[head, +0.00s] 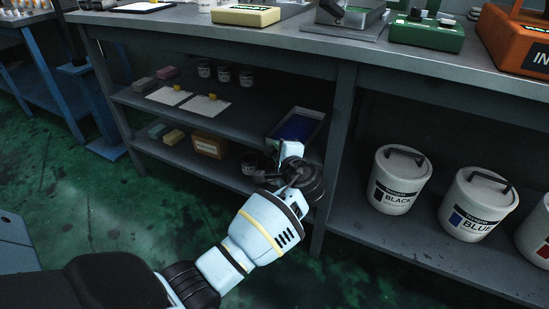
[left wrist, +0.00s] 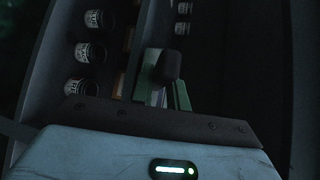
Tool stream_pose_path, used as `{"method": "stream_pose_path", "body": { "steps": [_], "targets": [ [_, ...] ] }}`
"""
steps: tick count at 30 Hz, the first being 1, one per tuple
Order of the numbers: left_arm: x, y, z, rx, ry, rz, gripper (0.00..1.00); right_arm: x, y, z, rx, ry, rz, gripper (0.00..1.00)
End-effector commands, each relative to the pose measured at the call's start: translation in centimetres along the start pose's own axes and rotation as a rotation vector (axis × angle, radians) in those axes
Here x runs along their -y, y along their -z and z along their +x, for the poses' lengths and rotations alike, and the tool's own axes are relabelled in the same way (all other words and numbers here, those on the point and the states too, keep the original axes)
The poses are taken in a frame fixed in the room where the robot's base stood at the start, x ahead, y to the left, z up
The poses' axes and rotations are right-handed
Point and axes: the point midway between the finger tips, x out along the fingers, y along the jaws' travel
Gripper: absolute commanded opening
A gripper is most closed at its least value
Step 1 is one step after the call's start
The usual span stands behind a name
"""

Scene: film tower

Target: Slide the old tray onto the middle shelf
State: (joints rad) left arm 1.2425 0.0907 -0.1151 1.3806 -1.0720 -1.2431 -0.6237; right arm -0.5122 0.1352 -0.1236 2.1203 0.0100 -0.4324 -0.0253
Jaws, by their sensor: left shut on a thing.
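The old tray (head: 298,127) is a pale-rimmed shallow tray with a blue inside. In the head view it is at the right end of the middle shelf (head: 232,118), beside the bench's upright. My left gripper (head: 290,153) is at its near edge and is shut on it. The gripper and wrist hide the tray's near side, so I cannot tell how far the tray rests on the shelf. The left wrist view is dark, and the tray is not clear there. My right gripper is not in view.
White cards (head: 205,105), several small jars (head: 224,74) and coloured blocks stand on the shelves to the left. A brown box (head: 209,145) is on the lower shelf. White buckets (head: 400,180) stand right of the upright (head: 338,150). Floor in front is open.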

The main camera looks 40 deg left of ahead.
Motion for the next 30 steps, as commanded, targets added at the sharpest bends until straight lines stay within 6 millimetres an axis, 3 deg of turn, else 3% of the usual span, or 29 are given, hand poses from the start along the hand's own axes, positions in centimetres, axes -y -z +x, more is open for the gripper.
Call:
{"method": "stream_pose_path", "body": {
  "steps": [13, 30],
  "targets": [
    [1.0, 2.7, 2.7, 0.001, 0.002, -0.002, 0.00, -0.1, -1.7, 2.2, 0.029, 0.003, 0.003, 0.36],
    [2.1, 5.5, 5.6, 0.001, 0.002, -0.003, 0.00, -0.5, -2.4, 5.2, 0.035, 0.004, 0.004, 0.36]
  ]
}}
